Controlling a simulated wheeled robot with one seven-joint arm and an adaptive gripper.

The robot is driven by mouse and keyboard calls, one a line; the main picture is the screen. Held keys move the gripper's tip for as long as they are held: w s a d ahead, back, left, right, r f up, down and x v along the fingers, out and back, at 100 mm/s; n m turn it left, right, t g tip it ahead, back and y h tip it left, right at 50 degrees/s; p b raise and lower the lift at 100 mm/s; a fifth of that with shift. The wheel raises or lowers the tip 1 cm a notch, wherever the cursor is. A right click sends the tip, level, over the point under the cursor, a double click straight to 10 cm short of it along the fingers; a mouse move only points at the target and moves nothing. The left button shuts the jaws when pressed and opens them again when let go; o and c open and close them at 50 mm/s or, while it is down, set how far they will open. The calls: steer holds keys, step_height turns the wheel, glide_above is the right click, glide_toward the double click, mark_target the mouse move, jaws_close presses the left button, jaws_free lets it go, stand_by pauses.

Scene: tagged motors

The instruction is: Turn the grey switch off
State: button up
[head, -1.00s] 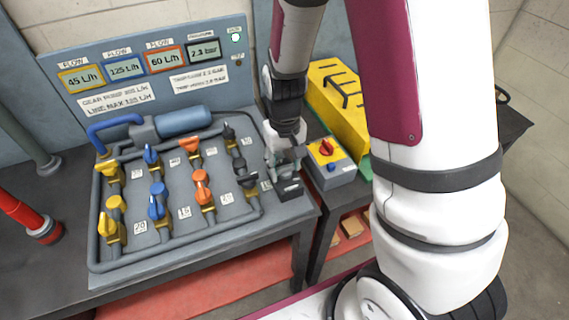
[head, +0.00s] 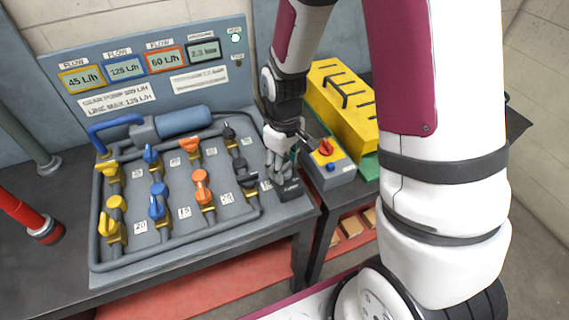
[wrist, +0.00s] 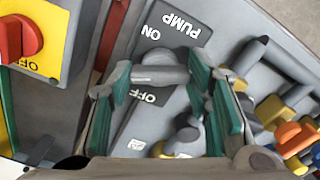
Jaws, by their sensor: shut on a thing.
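The grey switch (wrist: 160,75) is a grey bar lever across a dark plate, between the printed ON and OFF, beside the word PUMP. My gripper (wrist: 161,88) has its teal-padded fingers on either side of this lever, shut on it. In the head view my gripper (head: 280,164) is low over the right front corner of the grey panel. There the dark switch plate (head: 291,189) shows just below the fingers, and the lever itself is hidden.
Yellow, blue, orange and dark valves stand on the pipe panel (head: 180,241) to the left. A box with a red knob (head: 326,147) on a yellow plate is close on the right, with a yellow case (head: 343,100) behind it. Displays line the back board.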

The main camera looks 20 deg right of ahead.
mark_target(284, 167)
steer(key=n+p, duration=0.2)
steer(key=n, duration=0.4)
steer(key=n+p, duration=0.2)
steer(key=n, duration=0.4)
steer(key=shift+n+p, duration=0.3)
steer(key=shift+p, duration=0.05)
steer(key=shift+w, duration=0.1)
steer(key=o, duration=1.2)
steer(key=shift+c, duration=0.2)
steer(key=shift+r, duration=0.1)
step_height(284, 167, up, 12)
